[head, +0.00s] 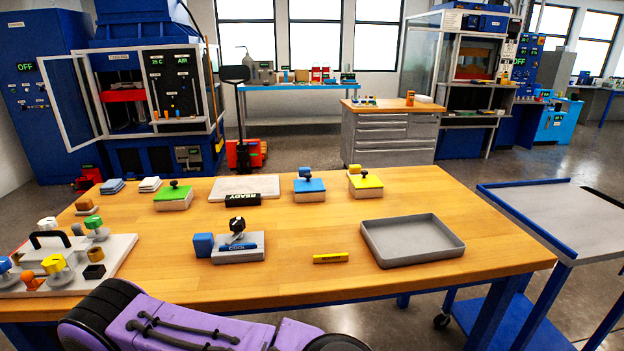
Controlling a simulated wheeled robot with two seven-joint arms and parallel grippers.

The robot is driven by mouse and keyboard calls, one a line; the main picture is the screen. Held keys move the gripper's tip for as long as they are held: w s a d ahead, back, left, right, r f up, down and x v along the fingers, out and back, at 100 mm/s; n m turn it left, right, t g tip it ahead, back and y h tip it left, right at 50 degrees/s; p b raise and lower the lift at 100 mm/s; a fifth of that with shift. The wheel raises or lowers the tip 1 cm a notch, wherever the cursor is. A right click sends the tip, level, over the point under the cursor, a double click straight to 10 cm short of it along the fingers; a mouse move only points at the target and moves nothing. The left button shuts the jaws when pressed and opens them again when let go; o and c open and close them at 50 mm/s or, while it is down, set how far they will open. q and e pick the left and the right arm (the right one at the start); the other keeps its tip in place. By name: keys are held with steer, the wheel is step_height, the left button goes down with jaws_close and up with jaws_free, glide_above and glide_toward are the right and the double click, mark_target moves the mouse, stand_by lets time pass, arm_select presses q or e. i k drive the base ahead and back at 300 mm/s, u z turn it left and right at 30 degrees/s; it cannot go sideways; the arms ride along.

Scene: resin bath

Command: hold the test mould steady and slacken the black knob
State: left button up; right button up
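A grey block-shaped mould (250,253) with a blue "COOL" label sits on the wooden table, left of the middle. A black knob (237,225) stands on top of it, upright on a short stem. A blue block (203,245) is at the mould's left side; I cannot tell if it is joined to it. Neither of my grippers is in view. Only a purple and black part of my own arm shows at the bottom edge, in front of the table.
A grey tray (412,262) stands empty at the right. A yellow marker (330,258) lies between it and the mould. A board with several coloured knobs (112,251) is at the left. A "READY" sign (238,198) lies behind. A trolley (560,215) stands right of the table.

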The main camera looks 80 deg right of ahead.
mark_target(237, 224)
steer(key=z, duration=1.95)
